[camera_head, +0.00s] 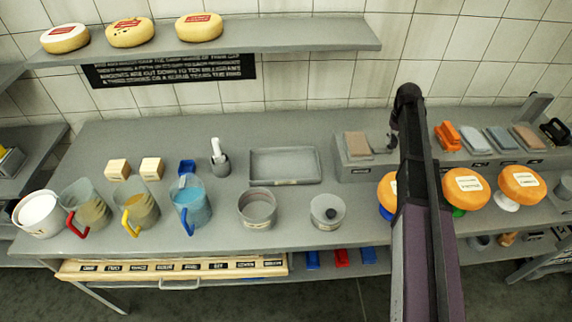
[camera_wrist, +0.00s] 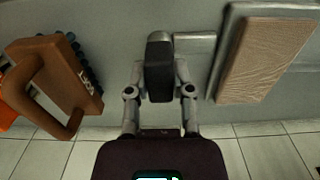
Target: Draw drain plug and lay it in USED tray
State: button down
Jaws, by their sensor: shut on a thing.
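My gripper (camera_head: 393,128) is at the back of the bench, beside the brown pad. In the wrist view my gripper (camera_wrist: 160,88) is shut on a dark block-shaped thing (camera_wrist: 160,75) with a grey rounded end. I cannot tell whether this is the drain plug. A grey round pot (camera_head: 320,218) on the bench has a dark knob (camera_head: 331,212) in its top. A shallow grey metal tray (camera_head: 284,181) lies empty at the middle back. I cannot read a USED label on any tray; the small labels are too blurred.
The brown pad (camera_head: 357,144) lies on a grey stand and also shows in the wrist view (camera_wrist: 265,60). A brown handled brush (camera_wrist: 58,85) is left of my gripper there. Orange cheese wheels (camera_head: 465,187) stand front right; jugs (camera_head: 190,200) stand left. A shelf (camera_head: 290,38) hangs above.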

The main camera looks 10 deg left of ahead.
aim_at(394, 137)
jog(key=shift+r+p, duration=2.05)
jog(key=shift+r, duration=0.05)
dwell(0.3)
jog(key=shift+r+p, duration=1.4)
